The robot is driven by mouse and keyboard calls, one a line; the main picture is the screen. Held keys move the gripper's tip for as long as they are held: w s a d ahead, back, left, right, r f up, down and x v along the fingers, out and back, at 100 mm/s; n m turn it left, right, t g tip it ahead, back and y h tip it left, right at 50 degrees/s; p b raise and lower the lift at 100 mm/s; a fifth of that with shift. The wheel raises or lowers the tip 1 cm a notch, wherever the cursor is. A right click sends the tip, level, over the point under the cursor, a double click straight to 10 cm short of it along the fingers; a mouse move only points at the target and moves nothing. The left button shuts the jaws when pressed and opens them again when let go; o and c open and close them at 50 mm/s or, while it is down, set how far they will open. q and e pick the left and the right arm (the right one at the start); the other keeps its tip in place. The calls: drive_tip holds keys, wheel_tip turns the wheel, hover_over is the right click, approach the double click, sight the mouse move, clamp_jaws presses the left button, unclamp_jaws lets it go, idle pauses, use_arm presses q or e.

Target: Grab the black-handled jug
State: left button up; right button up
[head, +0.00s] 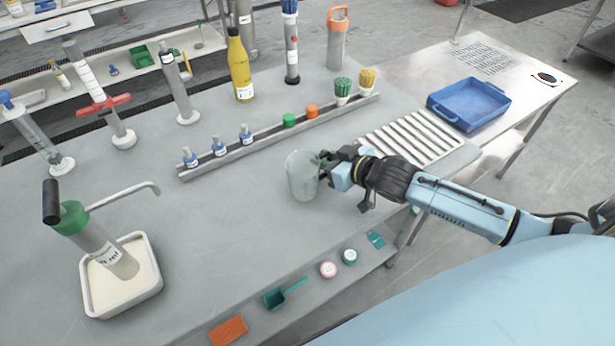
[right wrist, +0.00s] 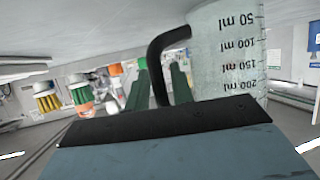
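The jug (head: 302,176) is a clear, pale beaker standing upright on the grey table, right of the middle. In the right wrist view the jug (right wrist: 232,50) shows upside-down ml marks and a black handle (right wrist: 157,65). My right gripper (head: 327,160) is at the jug's right side. In the right wrist view its two green fingers (right wrist: 160,88) lie on either side of the handle. Whether they press on it cannot be told. My left gripper is not in view.
A long rack (head: 275,138) with small bottles and brushes runs behind the jug. A white ribbed rack (head: 412,138) lies to the right, with a blue tray (head: 437,106) beyond. Small items, including a teal scoop (head: 276,298), line the front edge.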

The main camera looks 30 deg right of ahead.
drive_tip(key=shift+w+a+f, duration=0.1)
drive_tip(key=shift+w+a, duration=0.05)
drive_tip(key=shift+w, duration=0.15)
clamp_jaws()
